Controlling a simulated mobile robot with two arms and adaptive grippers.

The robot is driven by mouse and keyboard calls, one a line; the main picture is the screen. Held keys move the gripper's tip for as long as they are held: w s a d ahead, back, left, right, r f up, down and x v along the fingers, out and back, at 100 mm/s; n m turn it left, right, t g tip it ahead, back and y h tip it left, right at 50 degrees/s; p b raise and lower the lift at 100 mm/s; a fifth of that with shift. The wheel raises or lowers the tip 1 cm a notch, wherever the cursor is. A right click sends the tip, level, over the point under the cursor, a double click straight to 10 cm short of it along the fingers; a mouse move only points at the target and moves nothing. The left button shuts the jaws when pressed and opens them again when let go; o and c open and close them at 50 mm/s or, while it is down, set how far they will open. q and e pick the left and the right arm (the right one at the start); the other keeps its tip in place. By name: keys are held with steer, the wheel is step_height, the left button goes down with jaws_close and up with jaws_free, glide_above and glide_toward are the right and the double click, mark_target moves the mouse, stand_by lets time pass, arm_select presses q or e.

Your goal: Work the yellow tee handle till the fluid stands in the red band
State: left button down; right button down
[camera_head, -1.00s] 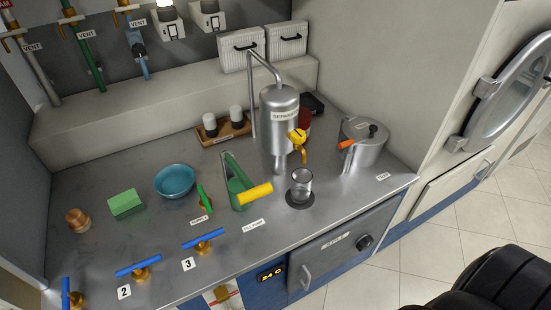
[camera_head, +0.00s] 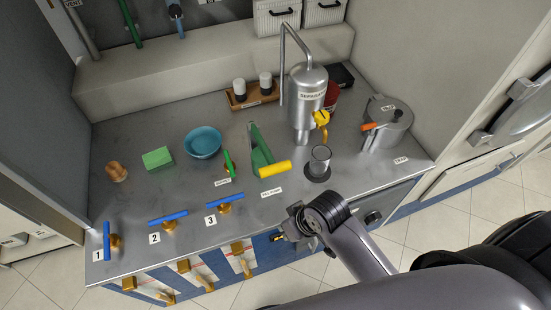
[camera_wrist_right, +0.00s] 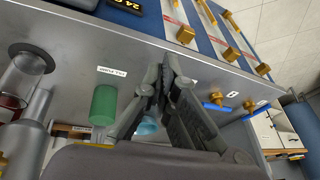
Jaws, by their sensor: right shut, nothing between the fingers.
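The yellow tee handle (camera_head: 274,169) sits on top of the green pump (camera_head: 259,145), behind the label FILL PUMP. The handle lies crosswise and nothing holds it. A green cylinder (camera_wrist_right: 104,104), seemingly part of the pump, shows in the right wrist view beside that label. A clear glass (camera_head: 320,160) stands on a dark round base right of the handle; I cannot make out a red band or fluid level on it. My right gripper (camera_head: 279,237) is shut and empty in front of the counter edge, nearer than the handle; it also shows in the right wrist view (camera_wrist_right: 166,78). My left gripper is not in view.
A steel separator (camera_head: 307,92) with a yellow tap stands behind the glass, and a steel pot (camera_head: 388,124) to its right. A green supply valve (camera_head: 229,163) is left of the pump. Blue-handled valves (camera_head: 168,218) line the front left. A teal bowl (camera_head: 203,142) sits behind.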

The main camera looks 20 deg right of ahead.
steer(key=w+a+r+n+g, duration=0.2)
steer(key=w+a+r, duration=0.5)
steer(key=a+r, duration=0.1)
steer(key=w+d+r+m, duration=0.1)
steer(key=w+d+r, duration=0.1)
steer(key=w+d, duration=0.1)
steer(key=w+d+r+m+g+h, duration=0.1)
steer(key=w+d+r, duration=0.1)
steer(key=w+d, duration=0.1)
steer(key=w+d+r+m+g+h, duration=0.1)
steer(key=w+d+r, duration=0.1)
steer(key=w+d, duration=0.1)
steer(key=shift+w+d+p, duration=0.25)
steer(key=shift+w+p, duration=0.15)
steer(key=shift+w, duration=0.3)
steer(key=shift+w+d+r+m+h, duration=0.2)
steer(key=shift+d+r+m+h, duration=0.1)
steer(key=shift+d+r, duration=0.1)
steer(key=shift+a+f, duration=0.1)
steer(key=shift+f, duration=0.05)
